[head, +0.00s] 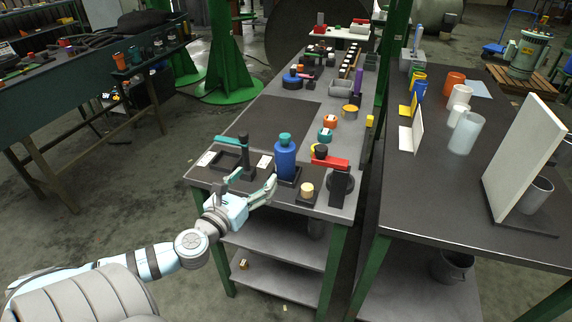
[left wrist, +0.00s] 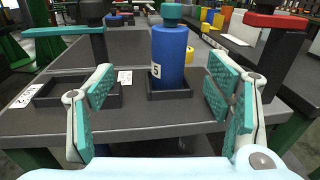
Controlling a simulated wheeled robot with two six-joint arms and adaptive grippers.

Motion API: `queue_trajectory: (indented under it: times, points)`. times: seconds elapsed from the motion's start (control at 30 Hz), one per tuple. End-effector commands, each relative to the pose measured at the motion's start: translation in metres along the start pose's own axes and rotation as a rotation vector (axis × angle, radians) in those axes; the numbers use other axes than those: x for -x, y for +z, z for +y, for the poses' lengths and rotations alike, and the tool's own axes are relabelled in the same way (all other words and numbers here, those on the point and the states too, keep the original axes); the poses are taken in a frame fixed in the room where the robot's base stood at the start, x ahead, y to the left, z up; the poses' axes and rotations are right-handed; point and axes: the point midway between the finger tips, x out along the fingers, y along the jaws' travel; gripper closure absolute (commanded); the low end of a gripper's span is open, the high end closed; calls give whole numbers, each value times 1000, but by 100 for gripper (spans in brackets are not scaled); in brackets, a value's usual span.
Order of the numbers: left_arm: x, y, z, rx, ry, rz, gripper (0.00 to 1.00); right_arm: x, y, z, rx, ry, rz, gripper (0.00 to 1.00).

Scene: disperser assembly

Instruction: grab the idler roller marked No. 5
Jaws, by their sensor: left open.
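The idler roller (head: 286,161) is a blue upright cylinder with a teal top, standing in a dark square holder near the table's front edge. In the left wrist view the roller (left wrist: 168,62) stands centred and carries a white label with a 5. My left gripper (head: 251,184) is open, in front of the roller and slightly to its left. In the left wrist view its two teal-padded fingers (left wrist: 163,90) are spread to either side of the roller, which stands beyond them, apparently untouched. My right gripper is not in view.
A black stand with a teal arm (head: 240,147) rises left of the roller, beside an empty black tray (left wrist: 62,92). A stand with a red arm (head: 330,162) is at the right, near a cream cylinder (head: 307,190). The dark mat (head: 275,122) behind is clear.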

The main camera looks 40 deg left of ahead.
Motion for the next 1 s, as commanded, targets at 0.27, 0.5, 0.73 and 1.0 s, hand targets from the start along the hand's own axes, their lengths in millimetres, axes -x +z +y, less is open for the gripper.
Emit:
queue_trajectory:
  times: [0.27, 0.5, 0.73, 1.0]
  points:
    - [-63, 12, -8, -24, -13, -26, 28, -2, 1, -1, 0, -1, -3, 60]
    - [-99, 8, -11, -25, -15, -22, 28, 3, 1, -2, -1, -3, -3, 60]
    - [-139, 2, -17, -27, -17, -21, 28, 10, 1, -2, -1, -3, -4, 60]
    - [-142, 0, -17, -30, -18, -20, 36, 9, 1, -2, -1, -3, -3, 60]
